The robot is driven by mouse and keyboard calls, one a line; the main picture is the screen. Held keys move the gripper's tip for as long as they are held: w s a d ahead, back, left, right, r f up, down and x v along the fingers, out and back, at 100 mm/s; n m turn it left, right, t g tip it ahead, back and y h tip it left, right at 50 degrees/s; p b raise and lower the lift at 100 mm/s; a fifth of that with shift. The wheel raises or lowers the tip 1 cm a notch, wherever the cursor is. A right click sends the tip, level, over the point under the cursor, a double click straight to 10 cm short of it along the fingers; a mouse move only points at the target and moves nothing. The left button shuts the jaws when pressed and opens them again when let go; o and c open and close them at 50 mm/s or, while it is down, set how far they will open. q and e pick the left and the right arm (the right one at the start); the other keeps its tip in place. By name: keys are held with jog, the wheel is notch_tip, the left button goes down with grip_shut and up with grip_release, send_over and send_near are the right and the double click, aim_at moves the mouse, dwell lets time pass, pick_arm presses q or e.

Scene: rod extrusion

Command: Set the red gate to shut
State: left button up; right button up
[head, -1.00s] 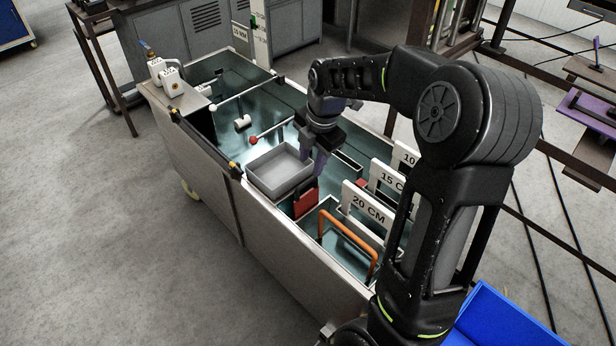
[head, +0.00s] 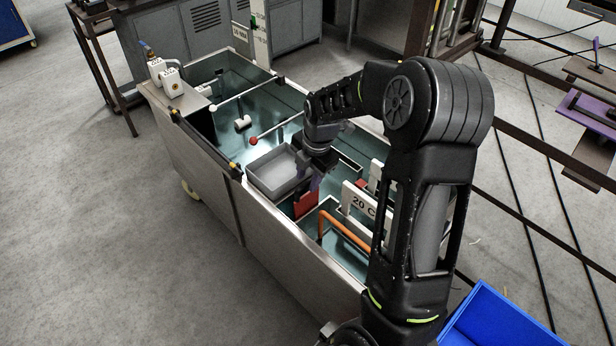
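The red gate (head: 306,205) is a small red plate inside the metal tank, just right of the grey tray; whether it is open or shut is unclear. A red knob (head: 253,141) sits on the end of a thin rod farther back in the tank. My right gripper (head: 312,184), with purple fingers, points down just above and behind the red gate, by the tray's right side. Its fingers are mostly hidden by its dark body, so their opening and any contact with the gate cannot be made out. My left gripper is out of view.
The grey tray (head: 275,185) sits over the tank near its front wall. An orange bar (head: 344,232) and a white "20 CM" sign (head: 358,205) stand right of the gate. The metal tank (head: 205,165) has raised walls. A blue bin (head: 510,320) is at lower right.

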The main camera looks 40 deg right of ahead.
jog(key=shift+f, duration=0.2)
jog(key=shift+c, duration=0.2)
grip_shut()
dwell(1.1)
jog(key=shift+f, duration=0.1)
